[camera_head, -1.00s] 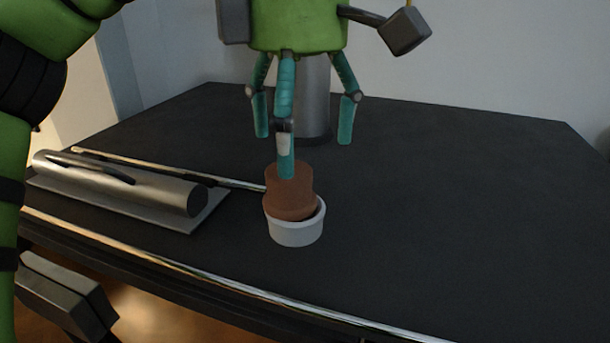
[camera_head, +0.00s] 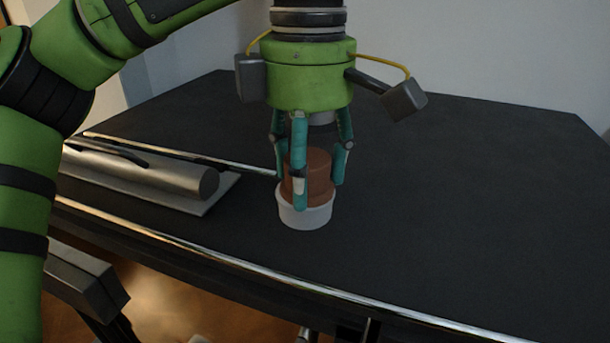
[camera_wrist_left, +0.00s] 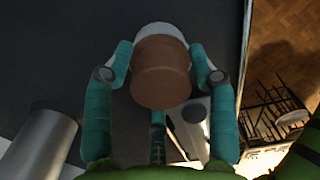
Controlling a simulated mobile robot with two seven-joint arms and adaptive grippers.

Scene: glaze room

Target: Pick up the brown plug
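The brown plug (camera_head: 318,172) is a stepped, upright cylinder seated in the white cup (camera_head: 306,217) on the dark table. The plug also shows in the left wrist view (camera_wrist_left: 160,75), with the white cup (camera_wrist_left: 160,30) behind it. My left gripper (camera_head: 308,195) points down over the plug, its three teal fingers around it. In the left wrist view two fingers flank the plug closely and the third is on the near side. Whether they press on it I cannot tell. My right gripper is not in view.
A grey metal cylinder on a flat plate (camera_head: 150,177) lies to the left on the table (camera_head: 450,200), with a thin rod behind it. The table to the right is clear. A bright metal edge runs along the front.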

